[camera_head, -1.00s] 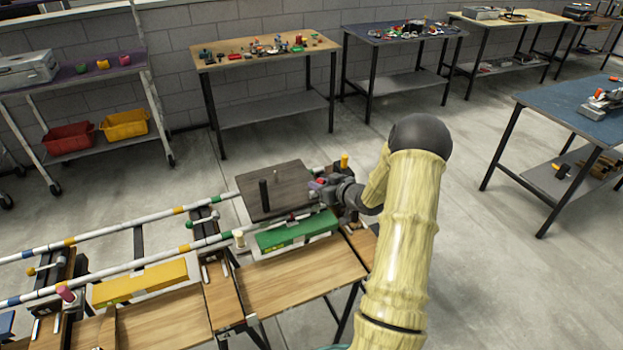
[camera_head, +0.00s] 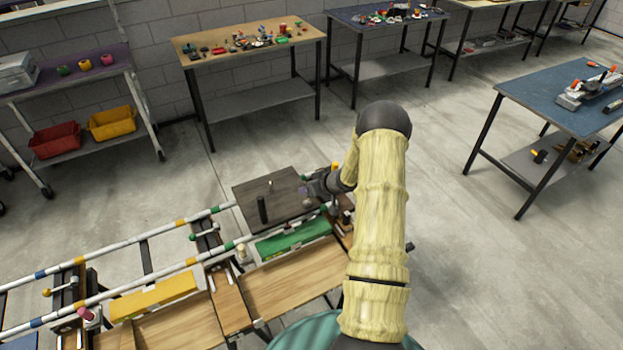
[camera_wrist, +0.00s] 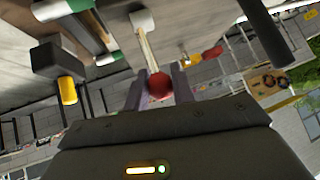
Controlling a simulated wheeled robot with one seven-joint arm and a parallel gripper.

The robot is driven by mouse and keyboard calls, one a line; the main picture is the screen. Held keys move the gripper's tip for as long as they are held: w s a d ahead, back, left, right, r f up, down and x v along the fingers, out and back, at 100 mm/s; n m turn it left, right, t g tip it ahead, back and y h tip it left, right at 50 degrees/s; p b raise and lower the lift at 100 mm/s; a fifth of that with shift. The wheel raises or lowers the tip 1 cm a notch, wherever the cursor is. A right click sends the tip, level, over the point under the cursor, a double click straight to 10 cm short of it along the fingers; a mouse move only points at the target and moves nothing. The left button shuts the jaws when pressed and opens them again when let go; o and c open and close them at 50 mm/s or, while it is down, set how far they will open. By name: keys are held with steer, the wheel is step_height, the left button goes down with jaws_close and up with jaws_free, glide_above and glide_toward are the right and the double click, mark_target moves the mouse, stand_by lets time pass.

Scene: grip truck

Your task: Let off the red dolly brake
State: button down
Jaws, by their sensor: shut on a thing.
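The red ball knob (camera_wrist: 158,86) of the brake lever sits between my gripper's two fingers in the wrist view. Its pale thin lever (camera_wrist: 148,50) runs up to a whitish block (camera_wrist: 143,20). My gripper (camera_wrist: 159,90) is shut on the knob. In the head view my gripper (camera_head: 318,190) is at the right edge of the dark dolly deck (camera_head: 285,187); the knob cannot be made out there, where the gripper is in the way. A black upright post (camera_head: 262,210) stands on the deck.
Striped rails (camera_head: 140,239) lead left from the dolly. A green box (camera_head: 292,238) and a yellow box (camera_head: 155,296) lie along the near rail, beside wooden boards (camera_head: 290,282). Tables with small parts stand behind, and a blue table (camera_head: 560,85) at right. Open floor lies between.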

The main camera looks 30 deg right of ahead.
steer(key=shift+w+p, duration=0.1)
steer(key=shift+p, duration=0.2)
steer(key=c, duration=1.2)
jaws_free()
steer(key=shift+c, duration=0.2)
steer(key=b+v, duration=0.1)
steer(key=v, duration=1.6)
steer(key=shift+d+r, duration=0.15)
steer(key=shift+r, duration=0.1)
steer(key=shift+w, duration=0.15)
